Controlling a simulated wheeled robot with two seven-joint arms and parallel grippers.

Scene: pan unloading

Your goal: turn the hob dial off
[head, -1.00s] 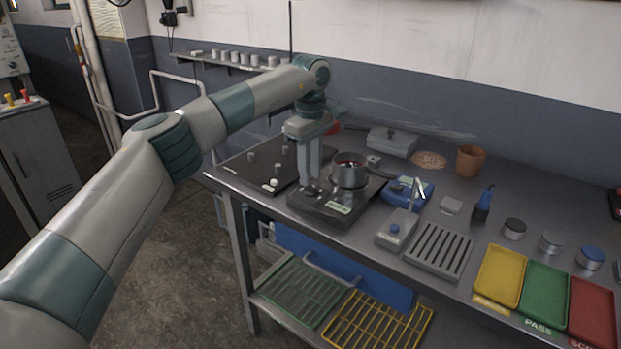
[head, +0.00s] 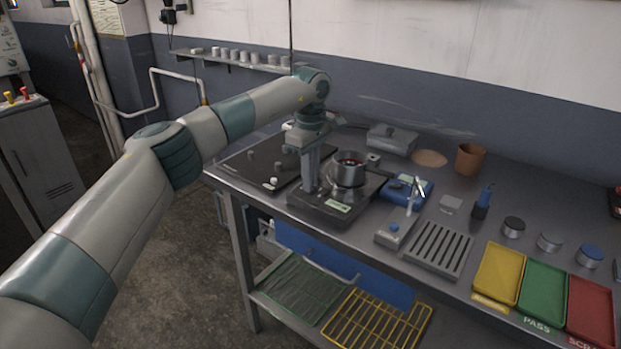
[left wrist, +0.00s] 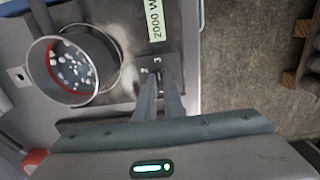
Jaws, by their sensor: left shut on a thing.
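The hob (head: 318,212) is a dark square plate near the table's front edge. A grey pan (head: 348,172) stands on it. The left wrist view also shows the pan (left wrist: 100,62), with a reddish inner rim and small pale pieces inside. My left gripper (head: 309,188) points down at the hob's left part, beside the pan. In the left wrist view its fingers (left wrist: 162,82) are shut at a small plate marked with numbers, where the dial sits. The dial itself is mostly hidden between the fingertips. My right gripper is in neither view.
A black board (head: 245,170) with small pegs lies left of the hob. A blue device (head: 408,192) stands close on the right. A slotted grey rack (head: 440,249) and coloured trays (head: 500,275) lie further right. A lidded grey box (head: 391,139) stands behind.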

